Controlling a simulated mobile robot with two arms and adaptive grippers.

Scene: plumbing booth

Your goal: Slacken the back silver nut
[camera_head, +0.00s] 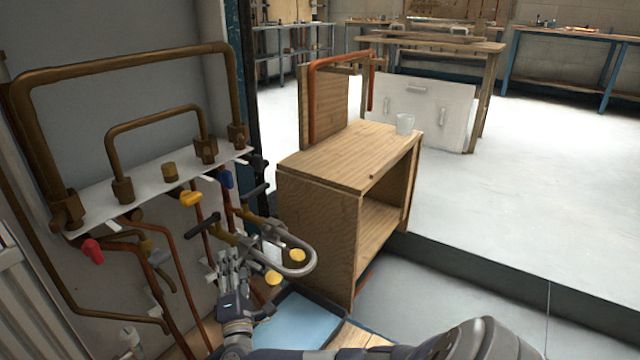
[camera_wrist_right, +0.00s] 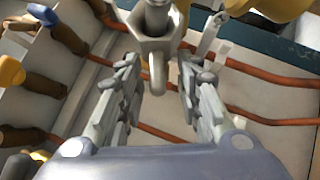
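A silver hex nut (camera_wrist_right: 156,42) sits on a silver pipe fitting at the top middle of the right wrist view. My right gripper (camera_wrist_right: 159,72) is open, with one finger on each side and the nut just beyond and between the fingertips. I cannot tell whether the fingers touch it. In the head view my right gripper (camera_head: 231,258) is beside the curved silver pipe (camera_head: 300,262), under the valves. The nut is not clear there, being small and partly behind the gripper. I cannot tell if it is the back one. My left gripper is not in view.
Copper pipes, a red valve handle (camera_head: 92,251) and a yellow valve handle (camera_head: 191,198) crowd the wall on the left. A blue tray (camera_head: 300,322) lies below.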

